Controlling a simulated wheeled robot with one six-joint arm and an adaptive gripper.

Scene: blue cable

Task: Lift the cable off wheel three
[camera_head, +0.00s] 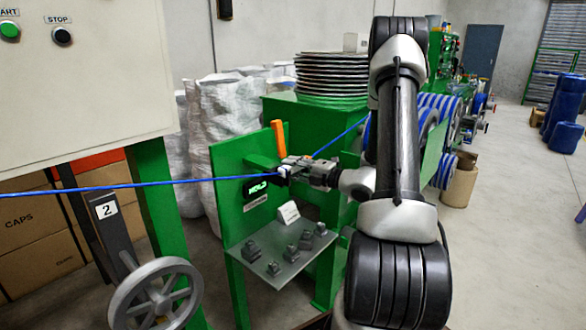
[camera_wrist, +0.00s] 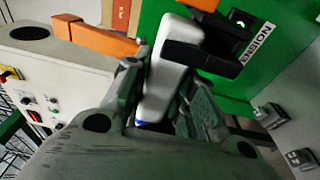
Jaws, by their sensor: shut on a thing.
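The blue cable (camera_head: 140,185) runs level from the left edge to a tension unit with a lit display (camera_head: 257,189). Blue cable shows again beyond my gripper, rising rightward. My gripper (camera_head: 288,169) is at the unit, just below its upright orange lever (camera_head: 278,138). In the wrist view, its fingers (camera_wrist: 165,95) are closed around a pale grey block (camera_wrist: 168,70); a blue sliver shows low between them. I cannot tell whether the cable itself is gripped. A spoked grey wheel (camera_head: 155,298) stands under a "2" sign. I cannot make out a wheel marked three.
A small shelf (camera_head: 280,262) with several dark grey blocks and a white card is below my gripper. The control panel (camera_head: 85,70) fills the upper left. Stacked discs (camera_head: 332,75) stand behind. Open floor lies at the right.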

